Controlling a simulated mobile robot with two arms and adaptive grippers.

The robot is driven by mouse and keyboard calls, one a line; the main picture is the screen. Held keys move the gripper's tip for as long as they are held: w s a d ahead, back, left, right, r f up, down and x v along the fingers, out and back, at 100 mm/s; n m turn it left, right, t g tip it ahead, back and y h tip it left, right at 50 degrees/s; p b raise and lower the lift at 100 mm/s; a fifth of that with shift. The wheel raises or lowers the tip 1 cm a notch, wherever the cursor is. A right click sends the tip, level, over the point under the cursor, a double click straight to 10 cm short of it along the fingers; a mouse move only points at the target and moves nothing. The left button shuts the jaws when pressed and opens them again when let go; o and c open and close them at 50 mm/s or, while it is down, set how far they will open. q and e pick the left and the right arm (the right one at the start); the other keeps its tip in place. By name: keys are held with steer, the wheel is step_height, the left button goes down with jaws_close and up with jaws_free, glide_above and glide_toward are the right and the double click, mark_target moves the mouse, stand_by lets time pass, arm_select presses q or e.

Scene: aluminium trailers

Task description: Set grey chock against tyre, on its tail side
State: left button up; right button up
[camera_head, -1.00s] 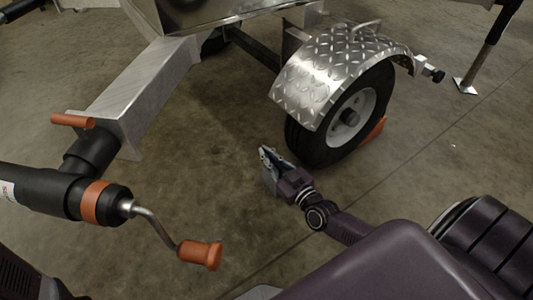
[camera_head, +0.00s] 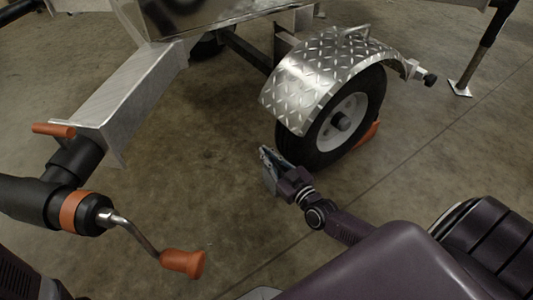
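The black tyre (camera_head: 310,152) with its pale rim stands on the floor under a tread-plate mudguard (camera_head: 300,88). My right gripper (camera_head: 268,161) is low, just left of and in front of the tyre's lower left, pointing up-left. A light grey piece (camera_head: 269,181) shows at its fingers; I cannot tell whether it is the grey chock or part of the gripper, nor whether the fingers are shut. No other grey chock is clearly visible. An orange wedge (camera_head: 367,136) lies at the tyre's right side, partly hidden behind it. My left gripper is not in view.
The trailer frame (camera_head: 130,95) runs down the left, ending in a black tube with an orange-handled crank (camera_head: 182,263). A support leg with a foot plate (camera_head: 459,89) stands at the upper right. Bare concrete floor lies left of the tyre and at right.

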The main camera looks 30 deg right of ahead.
steer(key=o, duration=0.6)
glide_toward(280, 171)
steer(key=w, duration=0.5)
steer(key=shift+w+a+r, duration=0.1)
steer(key=shift+w+r, duration=0.1)
steer(key=shift+w, duration=0.15)
steer(key=shift+s, duration=0.15)
